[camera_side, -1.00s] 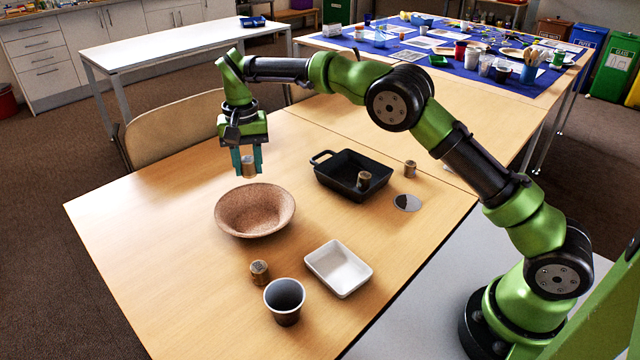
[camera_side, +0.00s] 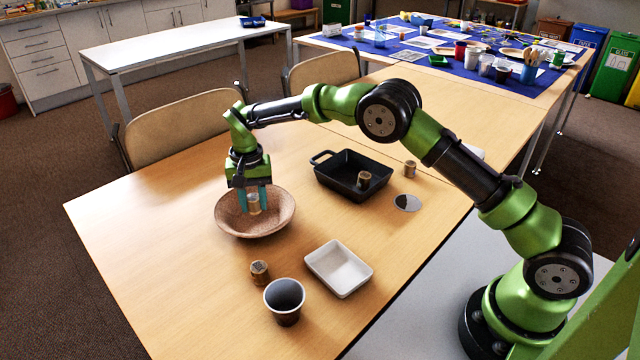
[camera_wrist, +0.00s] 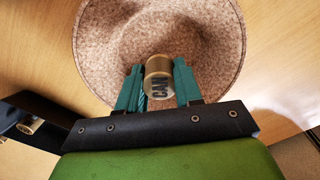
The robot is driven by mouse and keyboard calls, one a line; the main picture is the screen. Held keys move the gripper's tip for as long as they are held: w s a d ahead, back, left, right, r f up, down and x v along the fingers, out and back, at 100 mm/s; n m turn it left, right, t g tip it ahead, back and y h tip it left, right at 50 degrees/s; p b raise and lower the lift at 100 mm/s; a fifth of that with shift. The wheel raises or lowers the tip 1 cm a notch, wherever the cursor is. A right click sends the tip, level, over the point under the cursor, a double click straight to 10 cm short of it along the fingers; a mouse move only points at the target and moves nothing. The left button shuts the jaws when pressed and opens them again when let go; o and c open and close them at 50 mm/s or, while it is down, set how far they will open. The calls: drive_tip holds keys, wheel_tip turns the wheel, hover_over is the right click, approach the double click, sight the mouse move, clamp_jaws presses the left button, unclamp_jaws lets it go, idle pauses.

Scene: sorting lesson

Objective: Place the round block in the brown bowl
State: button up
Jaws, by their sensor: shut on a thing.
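The brown bowl (camera_side: 228,222) is wide and speckled and stands on the wooden table. My gripper (camera_side: 254,206) is over the bowl with its fingers pointing down. It is shut on a small round block (camera_side: 254,201), a gold-brown cylinder. Whether the block touches the bowl's inside, I cannot tell.
A black handled dish (camera_side: 335,181) holds a similar cylinder (camera_side: 364,180). Another cylinder (camera_side: 410,168) stands beside it near a dark-and-white disc (camera_side: 408,203). A third cylinder (camera_side: 260,272), a dark cup (camera_side: 284,315) and a white tray (camera_side: 348,288) stand in front of the bowl.

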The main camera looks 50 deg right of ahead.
sight(253, 197)
drive_tip(key=shift+f, duration=0.5)
drive_tip(key=o, duration=1.1)
drive_tip(key=shift+r, duration=3.55)
